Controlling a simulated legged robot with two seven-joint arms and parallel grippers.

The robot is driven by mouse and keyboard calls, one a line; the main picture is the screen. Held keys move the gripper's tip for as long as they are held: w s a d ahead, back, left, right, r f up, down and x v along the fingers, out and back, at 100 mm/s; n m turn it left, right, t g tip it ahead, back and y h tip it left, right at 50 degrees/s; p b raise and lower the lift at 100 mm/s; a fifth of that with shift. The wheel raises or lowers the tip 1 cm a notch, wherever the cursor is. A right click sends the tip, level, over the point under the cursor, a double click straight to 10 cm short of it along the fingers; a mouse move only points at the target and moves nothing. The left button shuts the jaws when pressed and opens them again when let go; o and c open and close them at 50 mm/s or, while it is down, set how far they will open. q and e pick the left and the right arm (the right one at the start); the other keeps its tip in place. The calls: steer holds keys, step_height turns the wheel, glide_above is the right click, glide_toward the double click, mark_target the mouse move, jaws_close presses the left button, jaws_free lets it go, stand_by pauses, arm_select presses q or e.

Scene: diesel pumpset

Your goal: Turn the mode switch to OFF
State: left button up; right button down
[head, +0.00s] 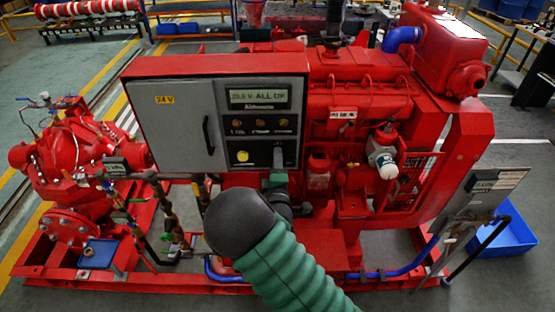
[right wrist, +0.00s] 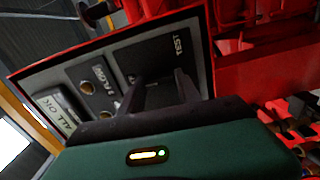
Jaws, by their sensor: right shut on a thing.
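The red-framed grey control box (head: 178,112) stands on the pumpset, with a display (head: 259,97) reading ALL OK. My right gripper (head: 278,158) reaches up to the lower right of its panel, in front of the mode switch. In the right wrist view its two dark fingers (right wrist: 160,85) are at the panel, shut on the mode switch, which they mostly hide. I cannot read an OFF label or the switch's pointing. My left gripper is out of view.
A yellow round button (head: 242,157) sits left of the switch, below a row of small round fittings (head: 260,123). The box door has a black handle (head: 208,135). Red engine parts (head: 355,100) stand close on the right. A blue crate (head: 505,232) lies on the floor at right.

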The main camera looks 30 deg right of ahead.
steer(key=shift+a+f, duration=0.15)
steer(key=shift+f, duration=0.1)
steer(key=c, duration=1.2)
jaws_free()
steer(key=o, duration=0.4)
steer(key=shift+r, duration=0.1)
steer(key=shift+c, duration=0.2)
